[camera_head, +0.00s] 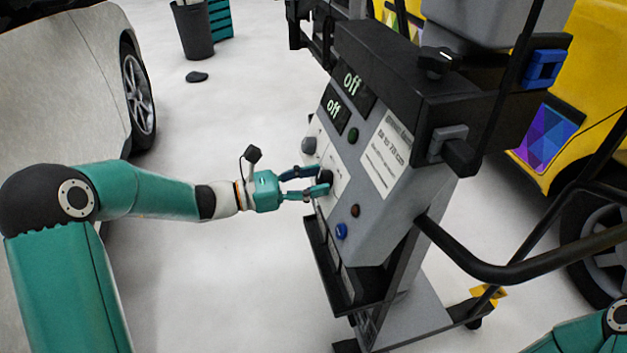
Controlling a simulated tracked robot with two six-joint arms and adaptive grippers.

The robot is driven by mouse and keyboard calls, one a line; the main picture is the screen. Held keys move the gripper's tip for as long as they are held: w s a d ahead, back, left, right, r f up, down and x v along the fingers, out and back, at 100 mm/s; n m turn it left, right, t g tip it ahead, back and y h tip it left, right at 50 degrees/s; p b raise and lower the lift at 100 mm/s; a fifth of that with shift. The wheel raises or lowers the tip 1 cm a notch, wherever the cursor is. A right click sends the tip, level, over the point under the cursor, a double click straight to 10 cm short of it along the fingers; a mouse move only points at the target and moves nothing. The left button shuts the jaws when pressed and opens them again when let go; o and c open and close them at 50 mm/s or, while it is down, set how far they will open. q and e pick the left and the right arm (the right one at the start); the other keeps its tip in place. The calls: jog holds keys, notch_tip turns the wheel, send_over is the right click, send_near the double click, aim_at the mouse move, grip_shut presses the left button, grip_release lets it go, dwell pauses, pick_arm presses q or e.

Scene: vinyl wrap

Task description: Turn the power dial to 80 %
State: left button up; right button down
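The grey control panel (365,215) of a wheeled machine stands in the middle of the view. A dark round dial (325,177) sits on the left part of the panel, partly hidden by my gripper. My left gripper (325,180) reaches in from the left with its two fingers apart, one above the other, at the dial. I cannot tell whether the fingers touch the dial. The dial's markings are too small to read. My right gripper is out of view; only part of that arm shows at the lower right.
The panel also has a grey knob (309,145), a green button (353,135) and a blue button (341,231). A black handle bar (520,270) juts out right. A silver car (60,100) stands left, a yellow vehicle (550,150) right. A bin (192,30) stands behind on open floor.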

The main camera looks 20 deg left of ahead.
pick_arm(q)
jog(key=shift+d, duration=0.1)
jog(key=c, duration=0.6)
jog(key=shift+c, duration=0.2)
jog(key=shift+m, duration=0.4)
jog(key=shift+w+m+g+b, duration=0.1)
jog(key=shift+m+g+b, duration=0.2)
jog(key=shift+b, duration=0.05)
jog(key=m, duration=0.1)
jog(key=m+g, duration=0.1)
jog(key=m+h+b, duration=0.1)
jog(key=shift+w+a+m, duration=0.1)
jog(key=shift+a+m, duration=0.15)
jog(key=shift+m, duration=0.15)
jog(key=m+g, duration=0.1)
jog(key=m, duration=0.2)
jog(key=shift+g+b, duration=0.4)
jog(key=shift+w+r+m+g, duration=0.15)
jog(key=shift+m+g, duration=0.65)
jog(key=shift+m, duration=1)
